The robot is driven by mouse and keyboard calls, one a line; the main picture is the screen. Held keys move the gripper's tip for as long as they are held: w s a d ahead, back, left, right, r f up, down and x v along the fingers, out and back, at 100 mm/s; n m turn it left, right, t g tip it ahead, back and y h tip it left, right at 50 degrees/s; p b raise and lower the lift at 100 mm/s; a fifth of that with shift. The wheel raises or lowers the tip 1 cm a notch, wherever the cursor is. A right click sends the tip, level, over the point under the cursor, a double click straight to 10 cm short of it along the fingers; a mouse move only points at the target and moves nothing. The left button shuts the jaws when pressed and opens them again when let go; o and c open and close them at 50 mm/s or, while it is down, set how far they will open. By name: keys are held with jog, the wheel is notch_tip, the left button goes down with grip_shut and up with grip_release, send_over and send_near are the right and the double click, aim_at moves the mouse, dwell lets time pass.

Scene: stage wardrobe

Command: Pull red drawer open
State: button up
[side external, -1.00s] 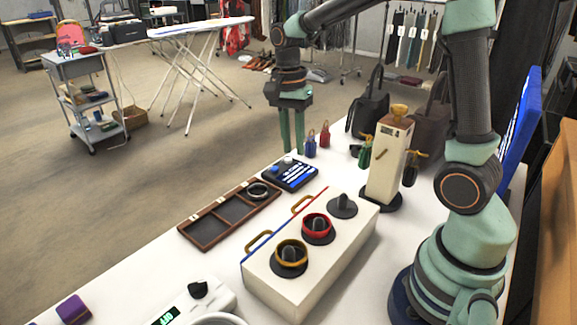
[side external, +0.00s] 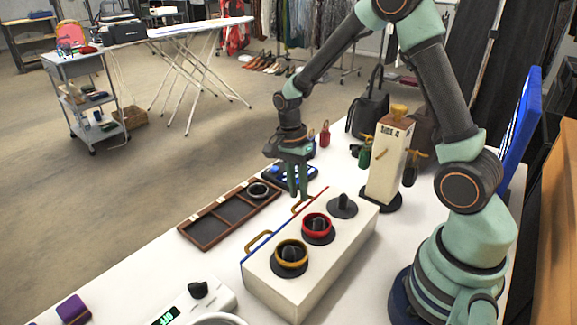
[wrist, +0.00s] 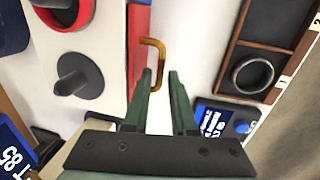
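The red drawer is set in the side of a white box (side external: 325,268); its red front (wrist: 138,38) shows in the wrist view, and only a thin red edge shows from the side. Its brass handle (wrist: 155,62) sticks out from that front and is partly covered by my gripper in the side view. My gripper (side external: 298,197) is open, fingers pointing down at the handle. In the wrist view the handle lies between the two fingertips (wrist: 160,75); I cannot tell whether they touch it. The drawer looks closed.
A blue drawer handle (side external: 258,239) is beside it on the box. Posts with a yellow ring (side external: 291,251) and red ring (side external: 317,226) stand on top. A wooden tray (side external: 207,243) and blue-black device (side external: 275,172) lie near the drawer side. A cream stand (side external: 388,170) rises behind.

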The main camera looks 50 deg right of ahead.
jog(key=shift+s+f, duration=0.1)
jog(key=shift+f, duration=0.5)
grip_shut()
jog(key=shift+r, duration=0.1)
dwell(1.0)
